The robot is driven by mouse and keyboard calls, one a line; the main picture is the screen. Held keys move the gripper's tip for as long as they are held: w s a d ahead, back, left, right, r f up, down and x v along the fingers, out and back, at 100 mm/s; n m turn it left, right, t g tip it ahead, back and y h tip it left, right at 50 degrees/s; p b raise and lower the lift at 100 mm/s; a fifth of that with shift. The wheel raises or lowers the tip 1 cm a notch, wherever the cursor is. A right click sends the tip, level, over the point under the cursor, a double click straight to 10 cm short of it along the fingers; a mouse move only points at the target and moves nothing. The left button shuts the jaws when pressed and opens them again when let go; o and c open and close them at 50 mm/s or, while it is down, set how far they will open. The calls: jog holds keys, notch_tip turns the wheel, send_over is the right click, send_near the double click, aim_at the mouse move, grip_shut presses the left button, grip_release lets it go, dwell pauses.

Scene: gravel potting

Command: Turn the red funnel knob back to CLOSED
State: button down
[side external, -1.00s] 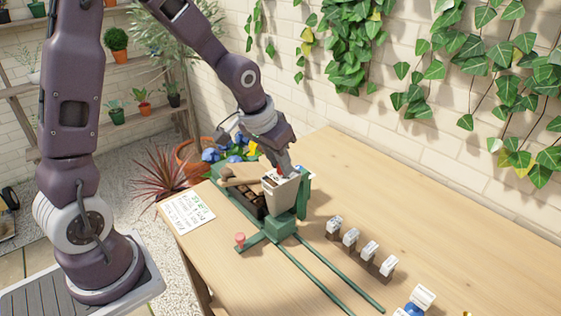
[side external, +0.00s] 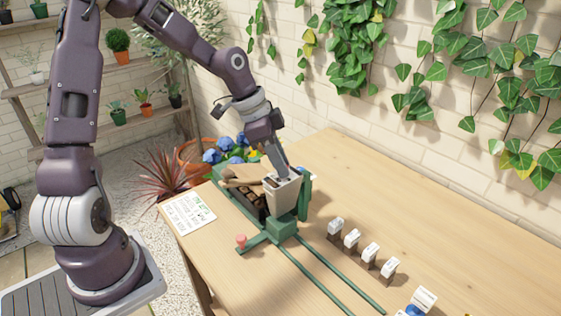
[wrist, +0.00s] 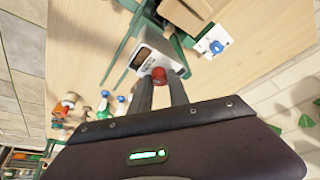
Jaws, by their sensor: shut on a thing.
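The pale funnel (side external: 283,194) sits in the green stand (side external: 281,226) on the wooden table. In the wrist view the funnel (wrist: 148,58) shows its pale front plate with dark markings. The red funnel knob (wrist: 159,75) is on that plate, between my fingertips. My gripper (wrist: 160,84) is shut on the knob, one dark finger on each side of it. In the side view my gripper (side external: 284,170) reaches down to the top of the funnel, and the knob is hidden there. I cannot read the knob's setting.
Two green rails (side external: 322,272) run forward from the stand. A pink-red knob (side external: 240,240) sits on the stand's front arm. Several small labelled blocks (side external: 352,239) stand in a row to the right. A written card (side external: 189,211) lies at left.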

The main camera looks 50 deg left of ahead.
jog(key=shift+m, duration=0.5)
jog(key=c, duration=1.3)
grip_release()
jog(key=shift+o, duration=0.2)
jog(key=v, duration=0.7)
jog(key=shift+a, duration=0.1)
